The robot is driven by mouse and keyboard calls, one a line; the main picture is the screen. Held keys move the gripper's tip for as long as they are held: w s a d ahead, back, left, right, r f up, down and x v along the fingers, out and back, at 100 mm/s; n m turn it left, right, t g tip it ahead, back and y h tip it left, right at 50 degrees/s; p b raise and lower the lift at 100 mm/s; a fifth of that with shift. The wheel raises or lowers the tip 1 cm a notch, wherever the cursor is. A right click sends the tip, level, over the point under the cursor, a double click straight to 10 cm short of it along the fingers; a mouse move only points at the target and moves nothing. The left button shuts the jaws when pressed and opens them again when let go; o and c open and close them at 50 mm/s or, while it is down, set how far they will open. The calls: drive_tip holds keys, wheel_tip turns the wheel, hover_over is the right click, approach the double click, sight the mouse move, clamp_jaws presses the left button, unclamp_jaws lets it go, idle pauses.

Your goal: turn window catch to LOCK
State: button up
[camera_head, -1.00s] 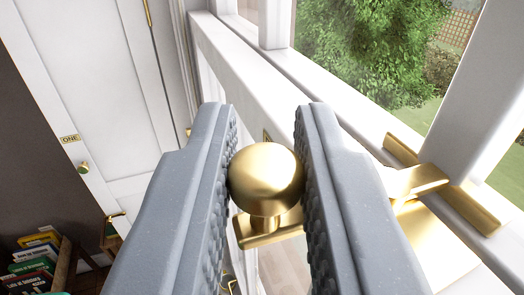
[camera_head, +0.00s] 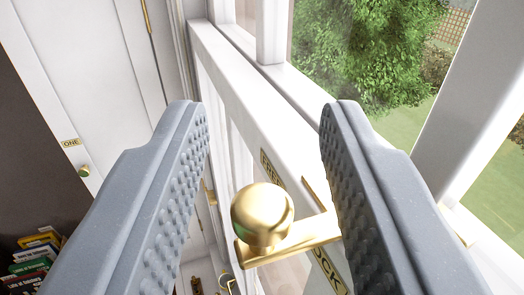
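The brass window catch ends in a round knob (camera_head: 262,214), on a flat brass arm (camera_head: 310,234) that runs right and passes behind my right finger. My gripper (camera_head: 265,110) is open, with the knob between its fingers and clear gaps on both sides. A brass plate (camera_head: 328,270) on the white window rail, partly hidden by the right finger, shows letters reading "OCK". Another small brass plate (camera_head: 272,169) lies just above the knob, its lettering hard to read. The pivot end of the catch is hidden.
The white window rail (camera_head: 228,75) runs diagonally past the fingers. Glass and greenery lie to the right. A white door with a "ONE" plate (camera_head: 70,143) and brass knob (camera_head: 84,170) stands at left. Several books (camera_head: 35,255) sit at lower left.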

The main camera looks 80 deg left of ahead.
drive_tip(key=shift+w+r, duration=0.1)
drive_tip(key=shift+r, duration=0.55)
drive_tip(key=shift+s, duration=0.45)
drive_tip(key=s+a+r+b, duration=0.1)
drive_tip(key=s+b, duration=0.4)
drive_tip(key=s, duration=1)
drive_tip(key=shift+a+r+b, duration=0.3)
drive_tip(key=shift+a+b, duration=0.1)
drive_tip(key=shift+s, duration=0.1)
drive_tip(key=w+a+f+m+t+h+b, duration=0.6)
drive_tip(key=a+f+m, duration=0.25)
drive_tip(key=f, duration=0.45)
drive_tip(key=w+d+f+m+t+h+b, duration=0.1)
drive_tip(key=d+f+m+t+h+b, duration=0.3)
drive_tip(key=h, duration=0.7)
drive_tip(key=shift+f+m+t+h+b, duration=0.4)
drive_tip(key=shift+f+m+t+b, duration=0.7)
drive_tip(key=shift+f+m+b, duration=1.35)
